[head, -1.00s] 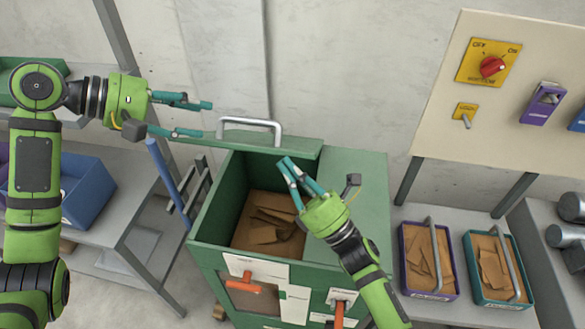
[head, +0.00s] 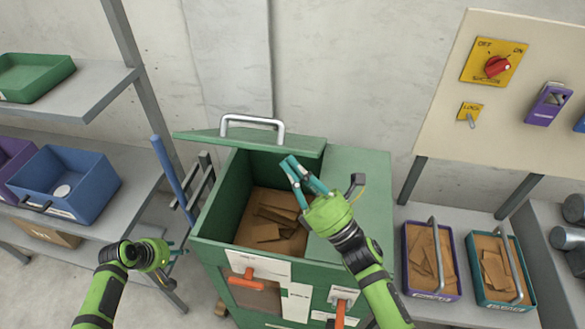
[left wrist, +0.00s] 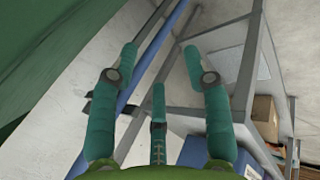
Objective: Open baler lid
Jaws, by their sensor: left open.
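The green baler (head: 365,185) stands in the middle of the head view, with cardboard pieces (head: 278,222) inside its bin. Its green lid (head: 225,141) stands raised at the back, with a metal handle (head: 252,120) along its top. My right gripper (head: 293,172) is over the bin's right side, below the lid; its teal fingers lie close together and I cannot tell whether they are shut. My left gripper (head: 178,256) is low, left of the baler and apart from the lid. In the left wrist view its teal fingers (left wrist: 168,80) are spread and empty.
A blue pole (head: 173,175) stands between the baler and the left shelves. A blue bin (head: 65,182) and a green tray (head: 35,77) sit on those shelves. Two boxes of cardboard (head: 430,262) are on the right. A control panel (head: 500,120) is above them.

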